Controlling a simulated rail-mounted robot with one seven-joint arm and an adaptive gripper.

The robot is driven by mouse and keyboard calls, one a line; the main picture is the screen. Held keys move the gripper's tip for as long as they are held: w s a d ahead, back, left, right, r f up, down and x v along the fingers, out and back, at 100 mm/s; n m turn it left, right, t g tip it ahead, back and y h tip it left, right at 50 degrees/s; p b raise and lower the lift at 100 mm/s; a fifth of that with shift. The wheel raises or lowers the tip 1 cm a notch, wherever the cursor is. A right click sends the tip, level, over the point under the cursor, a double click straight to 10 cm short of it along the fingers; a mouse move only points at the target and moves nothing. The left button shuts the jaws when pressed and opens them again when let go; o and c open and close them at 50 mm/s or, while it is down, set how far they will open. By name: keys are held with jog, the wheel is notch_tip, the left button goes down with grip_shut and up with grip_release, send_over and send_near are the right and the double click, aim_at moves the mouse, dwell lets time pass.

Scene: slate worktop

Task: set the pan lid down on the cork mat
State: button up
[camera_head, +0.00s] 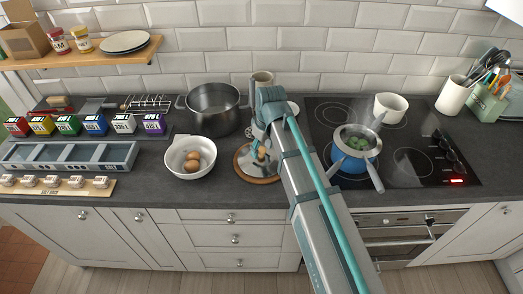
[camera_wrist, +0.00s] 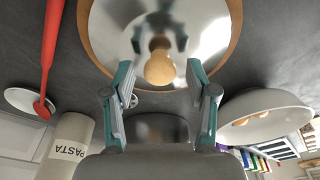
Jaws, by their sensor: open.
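The pan lid (camera_wrist: 205,30) is shiny metal with a round wooden knob (camera_wrist: 159,68). It appears to lie flat on the round cork mat (camera_wrist: 237,22), whose brown rim shows around it. In the head view the lid (camera_head: 243,161) and the mat's front rim (camera_head: 262,181) are partly hidden by my arm. My gripper (camera_wrist: 160,73) is open, with one finger on each side of the knob and a gap visible on both sides. In the head view my gripper (camera_head: 259,140) is over the lid.
A white bowl (camera_head: 190,170) with brown eggs stands just left of the mat, and a grey pot (camera_head: 213,104) behind it. A blue saucepan (camera_head: 354,162) is on the hob to the right. A red spoon (camera_wrist: 49,45) and pasta jar (camera_wrist: 69,145) are also near.

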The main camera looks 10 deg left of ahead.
aim_at(266, 158)
notch_tip(266, 158, up, 11)
jog(key=d+b, duration=0.1)
jog(key=b, duration=0.1)
jog(key=shift+s+d+f, duration=0.15)
jog(key=shift+s+f, duration=0.05)
jog(key=shift+s, duration=0.25)
jog(key=shift+w+d, duration=0.1)
